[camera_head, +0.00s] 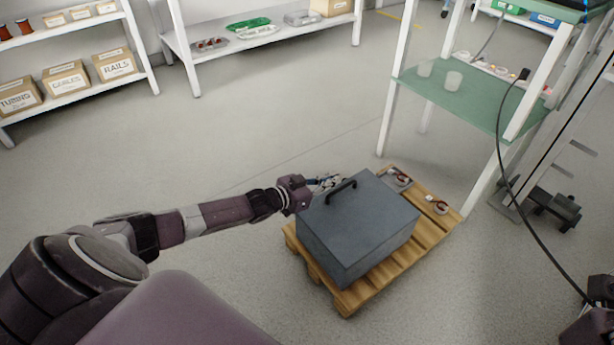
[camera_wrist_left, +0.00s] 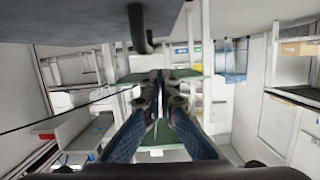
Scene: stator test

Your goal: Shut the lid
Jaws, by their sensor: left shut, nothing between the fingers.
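A dark grey box (camera_head: 350,239) with a black handle (camera_head: 341,190) on its top stands on a wooden pallet. Its top looks flat and level in the head view, with no visible gap; I cannot make out the lid's seam. My left gripper (camera_head: 326,183) is at the far left edge of the box, close to the handle. In the left wrist view its fingers (camera_wrist_left: 160,78) are together and empty. The handle (camera_wrist_left: 139,28) and a grey surface of the box (camera_wrist_left: 75,22) show just above them. Whether the fingers touch the box is unclear.
The pallet (camera_head: 357,296) also carries small parts (camera_head: 398,178) behind the box. A white-framed table with a green shelf (camera_head: 430,92) stands close behind on the right. A black cable (camera_head: 508,170) hangs at the right. The floor left of the pallet is clear.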

